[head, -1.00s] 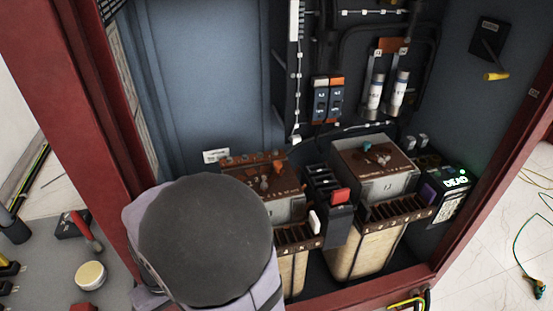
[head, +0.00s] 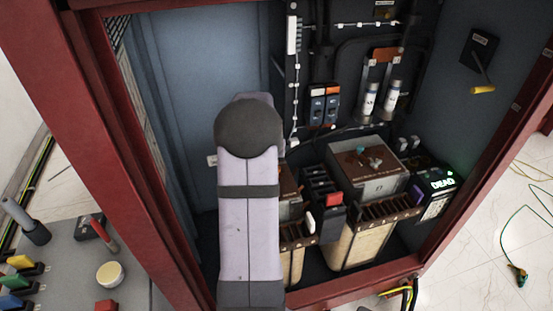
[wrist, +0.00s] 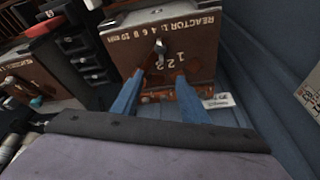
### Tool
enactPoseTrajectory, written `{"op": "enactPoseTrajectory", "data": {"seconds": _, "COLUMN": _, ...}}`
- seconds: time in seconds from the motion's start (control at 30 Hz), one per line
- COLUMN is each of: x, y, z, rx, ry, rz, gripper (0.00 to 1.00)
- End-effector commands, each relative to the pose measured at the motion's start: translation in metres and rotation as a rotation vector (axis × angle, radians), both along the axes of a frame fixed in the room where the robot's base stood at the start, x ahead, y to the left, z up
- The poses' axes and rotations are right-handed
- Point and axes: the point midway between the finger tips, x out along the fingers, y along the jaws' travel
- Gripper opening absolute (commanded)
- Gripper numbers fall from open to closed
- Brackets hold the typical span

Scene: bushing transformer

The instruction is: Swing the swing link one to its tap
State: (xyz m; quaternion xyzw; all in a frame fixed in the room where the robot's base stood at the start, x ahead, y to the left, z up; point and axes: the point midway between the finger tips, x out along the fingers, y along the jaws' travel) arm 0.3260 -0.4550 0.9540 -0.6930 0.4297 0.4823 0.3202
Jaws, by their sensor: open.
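In the wrist view, the reactor board (wrist: 185,35) is a brown panel marked "REACTOR" with a row of numbers, and a larger "1 2 3". A small metal link or knob (wrist: 160,46) stands near its middle; which link is the swing link one I cannot tell. Copper-coloured terminals (wrist: 160,108) run along the board's near edge. My gripper (wrist: 160,78) is open, its two blue fingers spread over the board's near part, with nothing seen held between them. The link lies just beyond the fingertips. In the head view my arm hides the gripper and most of this board.
A second brown-topped unit (head: 345,165) stands to the right in the cabinet, with a black switch block (head: 318,185) between. A box reading "DEAD" (head: 440,184) glows green at the right wall. The red cabinet frame (head: 130,170) bounds the left; fuses (head: 390,96) hang above.

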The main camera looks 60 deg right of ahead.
Motion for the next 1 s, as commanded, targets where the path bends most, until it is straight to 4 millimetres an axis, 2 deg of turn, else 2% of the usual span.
{"op": "enactPoseTrajectory", "data": {"seconds": 0.03, "x": -0.007, "y": -0.017, "z": 0.008, "rx": -0.019, "ry": 0.0, "rz": -0.018, "gripper": 0.41}}
{"op": "enactPoseTrajectory", "data": {"seconds": 0.1, "x": -0.013, "y": -0.033, "z": 0.013, "rx": -0.042, "ry": 0.003, "rz": -0.033, "gripper": 0.41}}
{"op": "enactPoseTrajectory", "data": {"seconds": 0.2, "x": -0.018, "y": -0.044, "z": 0.016, "rx": -0.059, "ry": 0.004, "rz": -0.043, "gripper": 0.41}}
{"op": "enactPoseTrajectory", "data": {"seconds": 0.37, "x": -0.019, "y": -0.048, "z": 0.016, "rx": -0.064, "ry": 0.005, "rz": -0.047, "gripper": 0.41}}
{"op": "enactPoseTrajectory", "data": {"seconds": 0.57, "x": -0.017, "y": -0.051, "z": 0.006, "rx": -0.062, "ry": 0.005, "rz": -0.045, "gripper": 0.41}}
{"op": "enactPoseTrajectory", "data": {"seconds": 1.0, "x": -0.01, "y": -0.067, "z": -0.038, "rx": -0.061, "ry": 0.004, "rz": -0.046, "gripper": 0.41}}
